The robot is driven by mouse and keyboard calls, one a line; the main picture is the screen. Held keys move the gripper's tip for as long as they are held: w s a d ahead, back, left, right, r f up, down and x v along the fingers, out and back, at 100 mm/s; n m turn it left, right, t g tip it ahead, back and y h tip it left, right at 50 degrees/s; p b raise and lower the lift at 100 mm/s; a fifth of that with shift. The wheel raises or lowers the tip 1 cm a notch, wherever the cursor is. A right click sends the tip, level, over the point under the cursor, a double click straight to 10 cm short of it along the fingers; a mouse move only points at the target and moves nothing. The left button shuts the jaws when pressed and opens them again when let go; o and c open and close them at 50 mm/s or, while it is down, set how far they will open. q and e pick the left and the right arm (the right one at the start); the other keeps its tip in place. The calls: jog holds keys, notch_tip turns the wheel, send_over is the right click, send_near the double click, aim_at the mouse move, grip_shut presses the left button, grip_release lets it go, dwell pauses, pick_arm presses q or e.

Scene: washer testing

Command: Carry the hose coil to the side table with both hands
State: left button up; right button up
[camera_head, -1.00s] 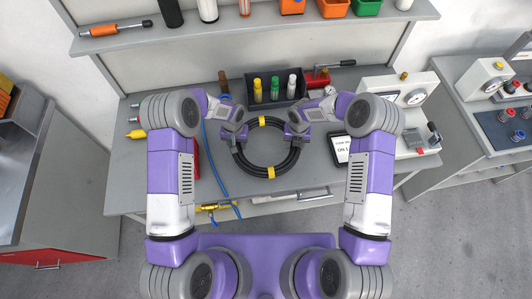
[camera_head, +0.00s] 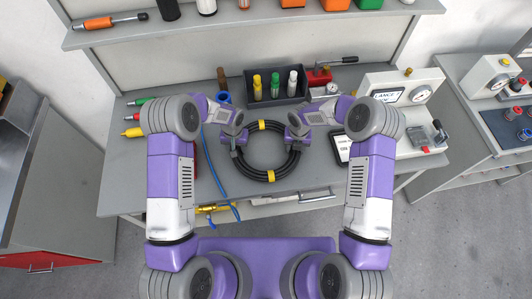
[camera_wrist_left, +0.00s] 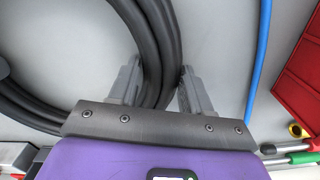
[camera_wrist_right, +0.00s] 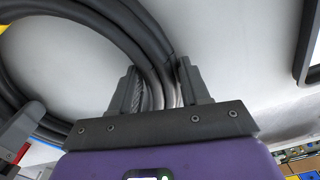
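The black hose coil (camera_head: 265,172), bound with yellow bands, lies flat at the middle of the grey workbench (camera_head: 160,185); whether it touches the top or hangs just above it I cannot tell. My left gripper (camera_head: 237,140) is at its left side. In the left wrist view the fingers (camera_wrist_left: 158,88) close around the hose strands (camera_wrist_left: 165,45). My right gripper (camera_head: 293,138) is at its right side. In the right wrist view the fingers (camera_wrist_right: 160,85) hold the strands (camera_wrist_right: 140,35) between them. Which surface is the side table is not clear.
A black tray of bottles (camera_head: 276,88) stands behind the coil. A blue cable (camera_head: 215,170) runs at the left. Another bench (camera_head: 465,75) stands right, a grey cabinet (camera_head: 50,185) left.

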pick_arm(q)
jog(key=o, duration=0.3)
jog(key=shift+s, duration=0.15)
pick_arm(e)
jog(key=o, duration=0.3)
jog(key=shift+w, duration=0.1)
pick_arm(q)
jog(key=shift+o, duration=0.2)
pick_arm(e)
jog(key=shift+o, duration=0.2)
jog(key=shift+r, duration=0.25)
pick_arm(q)
notch_tip(320, 180, up, 12)
pick_arm(e)
notch_tip(320, 180, up, 12)
jog(key=shift+f, duration=0.2)
pick_arm(q)
jog(key=shift+f, duration=0.1)
pick_arm(e)
jog(key=shift+s+f, duration=0.1)
jog(key=shift+s, duration=0.1)
